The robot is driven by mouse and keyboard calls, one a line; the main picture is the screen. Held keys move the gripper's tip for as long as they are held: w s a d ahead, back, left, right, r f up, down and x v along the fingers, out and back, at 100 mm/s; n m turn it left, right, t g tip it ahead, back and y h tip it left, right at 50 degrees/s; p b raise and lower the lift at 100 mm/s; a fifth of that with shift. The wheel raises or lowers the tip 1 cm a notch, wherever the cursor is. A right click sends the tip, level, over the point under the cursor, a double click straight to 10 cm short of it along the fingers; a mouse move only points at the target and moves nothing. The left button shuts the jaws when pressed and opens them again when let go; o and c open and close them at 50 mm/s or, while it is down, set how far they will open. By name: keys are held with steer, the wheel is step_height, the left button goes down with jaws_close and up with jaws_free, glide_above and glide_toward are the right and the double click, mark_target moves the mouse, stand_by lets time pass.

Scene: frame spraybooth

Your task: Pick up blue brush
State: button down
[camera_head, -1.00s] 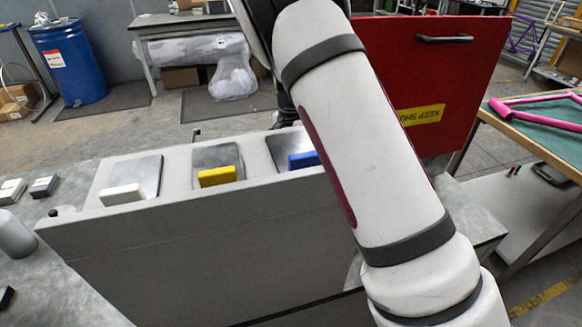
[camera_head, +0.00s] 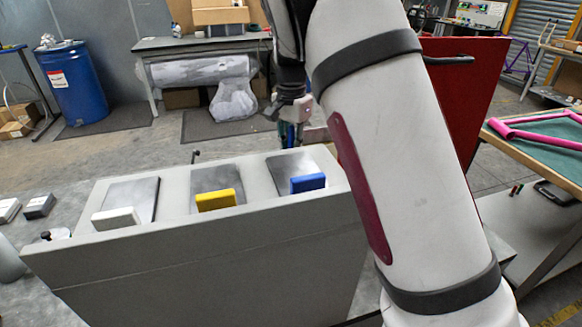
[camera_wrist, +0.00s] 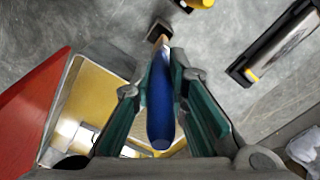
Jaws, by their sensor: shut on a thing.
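The blue brush is in the wrist view, with a thick blue handle (camera_wrist: 160,105), a light wood-coloured neck and a dark tip pointing to the top. My gripper (camera_wrist: 160,72) is shut on the handle, with one green finger on each side. In the head view my gripper (camera_head: 291,132) points down beyond the far right end of the grey box; the brush cannot be made out clearly there.
The grey box (camera_head: 200,265) has slots with white, yellow (camera_head: 216,200) and blue (camera_head: 307,183) blocks. A red panel (camera_head: 462,95) stands right, partly behind my arm. A table with a pink frame (camera_head: 540,130) is further right. A yellow-ended item (camera_wrist: 200,3) lies near the brush tip.

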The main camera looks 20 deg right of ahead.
step_height(320, 180, up, 18)
steer(key=b, duration=0.1)
steer(key=shift+f+b, duration=0.25)
steer(key=shift+b, duration=0.15)
stand_by(0.3)
